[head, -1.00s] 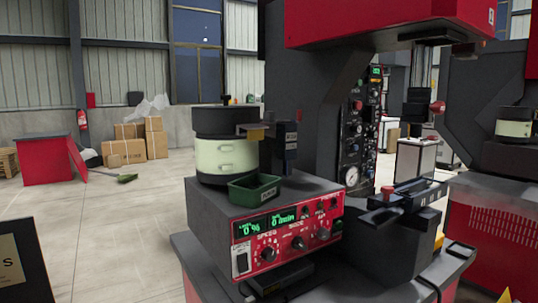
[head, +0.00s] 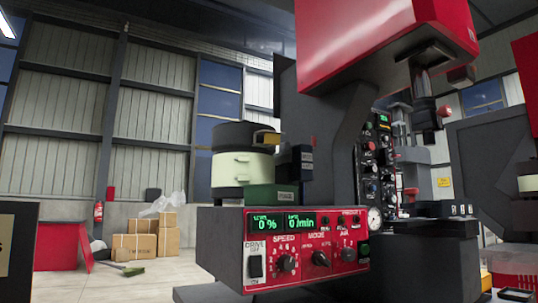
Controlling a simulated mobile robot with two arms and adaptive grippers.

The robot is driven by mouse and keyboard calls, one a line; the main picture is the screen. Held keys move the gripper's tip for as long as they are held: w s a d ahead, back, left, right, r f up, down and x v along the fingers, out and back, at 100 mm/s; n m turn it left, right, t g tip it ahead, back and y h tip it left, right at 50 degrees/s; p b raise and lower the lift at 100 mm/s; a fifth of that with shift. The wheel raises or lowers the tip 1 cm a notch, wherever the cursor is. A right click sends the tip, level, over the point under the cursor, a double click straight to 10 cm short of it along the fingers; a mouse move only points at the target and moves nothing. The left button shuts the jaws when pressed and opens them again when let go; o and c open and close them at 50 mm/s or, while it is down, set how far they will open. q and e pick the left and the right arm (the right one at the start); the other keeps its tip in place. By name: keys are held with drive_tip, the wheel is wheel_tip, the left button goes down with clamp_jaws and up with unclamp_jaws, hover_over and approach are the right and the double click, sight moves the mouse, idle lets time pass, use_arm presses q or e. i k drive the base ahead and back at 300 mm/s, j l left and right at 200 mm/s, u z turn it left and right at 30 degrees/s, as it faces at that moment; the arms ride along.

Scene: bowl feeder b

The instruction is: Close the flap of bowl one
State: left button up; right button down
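A green bin (head: 272,197) sits in front of the feeder. The inside of the bowl is hidden from this low angle. Neither of my grippers is in view.
A large red and black press (head: 385,45) rises right of the feeder, with a gauge panel (head: 372,170) on its column. Cardboard boxes (head: 147,238) and a red block (head: 62,245) lie on the floor at left. Part of a second feeder (head: 528,183) shows at the right edge.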

sight(271, 137)
drive_tip(key=k+j+u, duration=0.15)
drive_tip(key=j+u, duration=0.25)
drive_tip(key=k+j+u, duration=0.15)
drive_tip(key=j+u, duration=0.15)
drive_tip(key=u, duration=0.15)
